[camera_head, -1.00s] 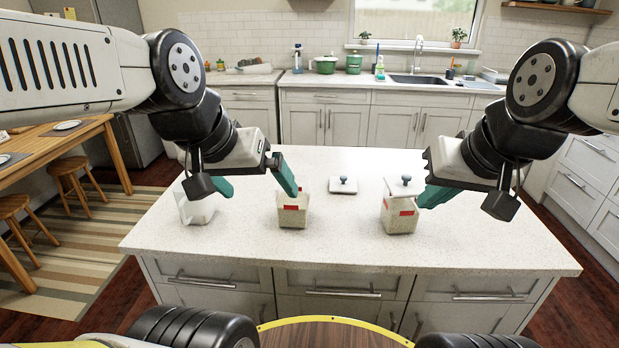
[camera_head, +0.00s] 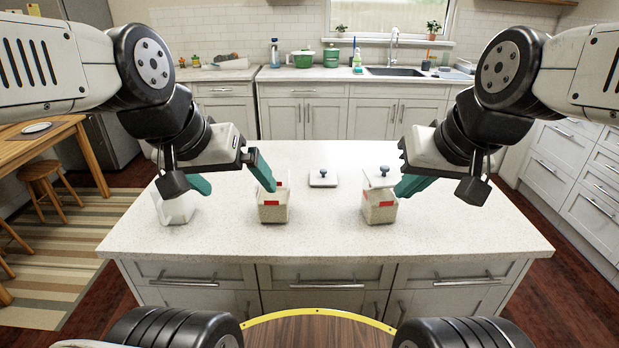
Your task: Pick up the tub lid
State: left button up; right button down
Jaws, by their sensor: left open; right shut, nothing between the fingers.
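One tub lid (camera_head: 322,179), pale and square with a blue-grey knob, lies on the counter behind and between two tubs. A second lid (camera_head: 380,179) sits, looking slightly tilted, on the right tub (camera_head: 380,209), which has a red label. The middle tub (camera_head: 273,207), also red-labelled, shows no lid on it. My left gripper (camera_head: 236,186) is open and empty, one finger in front of the middle tub's upper part, the other near the left container. My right gripper (camera_head: 405,187) is shut and empty beside the right tub's lid; whether it touches is unclear.
A whitish container (camera_head: 175,207) stands at the counter's left, partly hidden by my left gripper. The pale island counter (camera_head: 325,235) is clear in front of the tubs and around the loose lid. A wooden table (camera_head: 50,145) and stool (camera_head: 45,185) stand at left.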

aim_at(323, 177)
jog(key=i+l+u, duration=0.1)
jog(key=u, duration=0.35)
jog(key=i+l+u, duration=0.2)
jog(key=u, duration=0.3)
jog(key=i, duration=0.05)
